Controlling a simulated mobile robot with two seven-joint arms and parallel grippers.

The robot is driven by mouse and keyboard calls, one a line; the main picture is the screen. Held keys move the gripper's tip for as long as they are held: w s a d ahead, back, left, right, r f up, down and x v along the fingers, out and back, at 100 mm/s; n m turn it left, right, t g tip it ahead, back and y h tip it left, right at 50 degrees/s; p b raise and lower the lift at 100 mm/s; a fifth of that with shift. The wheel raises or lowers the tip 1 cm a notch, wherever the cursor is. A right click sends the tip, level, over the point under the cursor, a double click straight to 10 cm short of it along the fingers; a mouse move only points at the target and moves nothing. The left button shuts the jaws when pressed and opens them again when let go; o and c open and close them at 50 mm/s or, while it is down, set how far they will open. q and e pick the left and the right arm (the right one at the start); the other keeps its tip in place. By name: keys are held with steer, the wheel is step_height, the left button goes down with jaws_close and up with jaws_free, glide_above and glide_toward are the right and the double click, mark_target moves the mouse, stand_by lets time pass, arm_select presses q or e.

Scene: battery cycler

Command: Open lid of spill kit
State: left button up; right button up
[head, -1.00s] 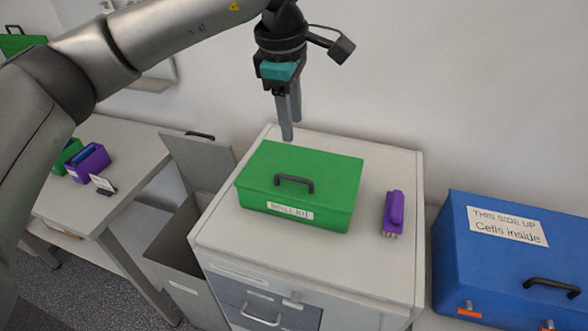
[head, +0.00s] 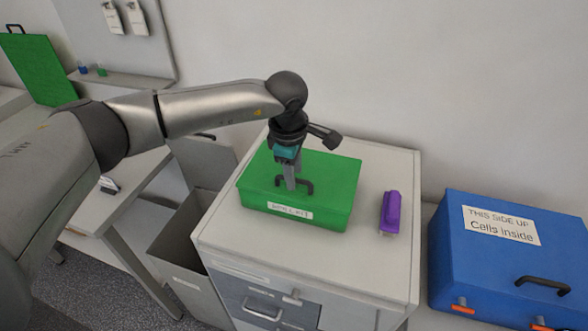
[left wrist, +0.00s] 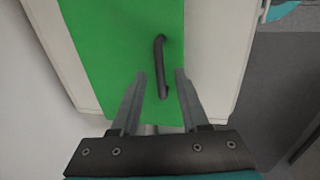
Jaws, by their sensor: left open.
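The green spill kit (head: 335,190) sits on top of the white cabinet, its lid closed, with a white label on its front side and a dark handle (head: 308,187) on the lid. My left gripper (head: 290,188) points down over the lid, right by the handle's left end. In the left wrist view the kit's lid (left wrist: 105,45) fills the middle, and the handle (left wrist: 160,65) runs between and ahead of the two open fingers (left wrist: 160,80). I cannot tell whether the fingers touch the handle. My right gripper is not in view.
A blue box (head: 500,265) labelled "Cells inside" stands at the right. A grey open bin (head: 190,240) stands left of the cabinet. The wall is close behind.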

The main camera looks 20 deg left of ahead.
arm_select(q)
steer(key=shift+f, duration=0.1)
jaws_close()
stand_by(0.3)
stand_by(1.1)
